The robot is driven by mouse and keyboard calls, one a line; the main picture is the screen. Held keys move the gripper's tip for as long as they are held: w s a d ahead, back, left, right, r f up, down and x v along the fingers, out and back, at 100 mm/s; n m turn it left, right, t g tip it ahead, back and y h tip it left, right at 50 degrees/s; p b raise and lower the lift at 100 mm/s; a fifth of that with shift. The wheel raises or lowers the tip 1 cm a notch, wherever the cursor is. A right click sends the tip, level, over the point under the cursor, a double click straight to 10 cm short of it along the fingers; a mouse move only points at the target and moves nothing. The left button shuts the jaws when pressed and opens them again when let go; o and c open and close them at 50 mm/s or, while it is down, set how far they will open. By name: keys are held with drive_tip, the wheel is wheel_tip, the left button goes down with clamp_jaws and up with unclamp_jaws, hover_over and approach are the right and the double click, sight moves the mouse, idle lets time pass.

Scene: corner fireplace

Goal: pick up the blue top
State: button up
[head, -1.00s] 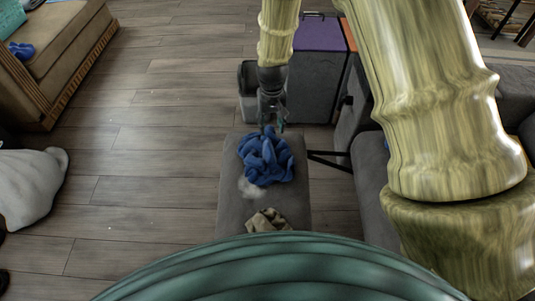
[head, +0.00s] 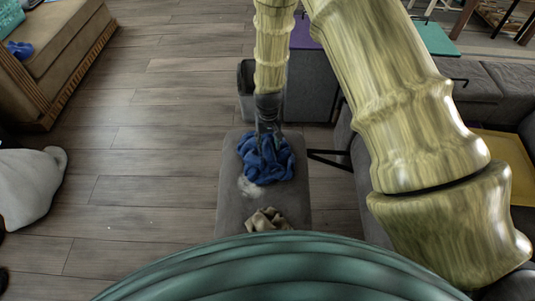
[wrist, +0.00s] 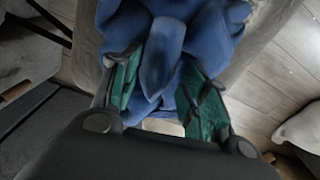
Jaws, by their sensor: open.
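The blue top (head: 270,165) lies crumpled on a grey padded seat (head: 234,205) in the head view. My gripper (head: 267,150) points down at the top's far edge, and its fingertips are partly lost against the cloth. In the wrist view the blue top (wrist: 165,50) fills the upper middle. My gripper's green fingers (wrist: 160,95) are spread apart there, with a raised fold of blue cloth between them. The fingers are not closed on the fold.
A khaki cloth (head: 266,219) and a pale fluffy patch (head: 248,187) lie nearer on the seat. A grey box with a purple top (head: 305,85) stands behind. A dark sofa (head: 485,85) is at right. Wooden floor (head: 140,150) is open at left.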

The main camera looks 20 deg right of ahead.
drive_tip(key=shift+f, duration=0.1)
drive_tip(key=shift+c, duration=0.2)
clamp_jaws()
